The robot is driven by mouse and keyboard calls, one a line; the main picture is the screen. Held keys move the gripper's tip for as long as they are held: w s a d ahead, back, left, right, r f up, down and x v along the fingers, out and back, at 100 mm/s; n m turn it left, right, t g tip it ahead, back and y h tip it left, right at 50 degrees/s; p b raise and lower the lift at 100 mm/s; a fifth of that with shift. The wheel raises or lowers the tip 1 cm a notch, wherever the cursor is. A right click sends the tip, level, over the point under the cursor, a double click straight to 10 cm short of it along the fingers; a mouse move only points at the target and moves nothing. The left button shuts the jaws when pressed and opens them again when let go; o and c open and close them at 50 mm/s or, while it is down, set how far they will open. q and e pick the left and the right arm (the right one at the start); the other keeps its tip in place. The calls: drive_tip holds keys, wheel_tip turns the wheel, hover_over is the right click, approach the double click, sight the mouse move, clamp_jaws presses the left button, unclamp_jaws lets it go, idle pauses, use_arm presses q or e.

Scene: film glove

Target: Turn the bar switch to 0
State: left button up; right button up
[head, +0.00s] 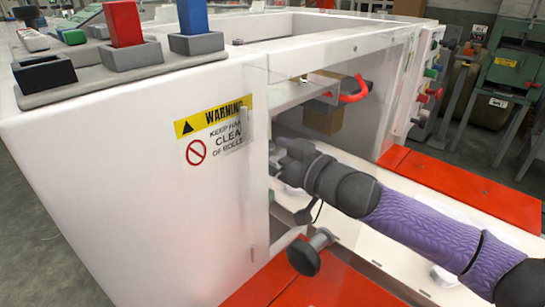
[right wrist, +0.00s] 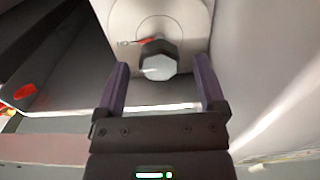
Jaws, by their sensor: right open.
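In the right wrist view a dark hexagonal knob with a pale grey end face (right wrist: 158,66) stands out from a round plate (right wrist: 188,22) on a light wall. A small red pointer shows at its upper left; no numbers can be read. This seems to be the bar switch. My right gripper (right wrist: 162,66) is open, with one purple finger on each side of the knob and visible gaps to it. In the head view my right arm, in a purple sleeve, reaches into the white machine's opening; its fingers and the switch are hidden there. My left gripper is not in view.
The white machine housing (head: 120,150) has a warning label (head: 213,120) on its front. A black round knob (head: 304,257) sticks out below my arm. Orange-red panels (head: 470,188) flank the white bed. A red handle (head: 355,90) hangs inside the opening above my wrist.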

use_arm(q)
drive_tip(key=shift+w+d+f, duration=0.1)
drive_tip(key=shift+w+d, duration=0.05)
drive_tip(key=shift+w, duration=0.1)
use_arm(e)
drive_tip(key=shift+w, duration=0.1)
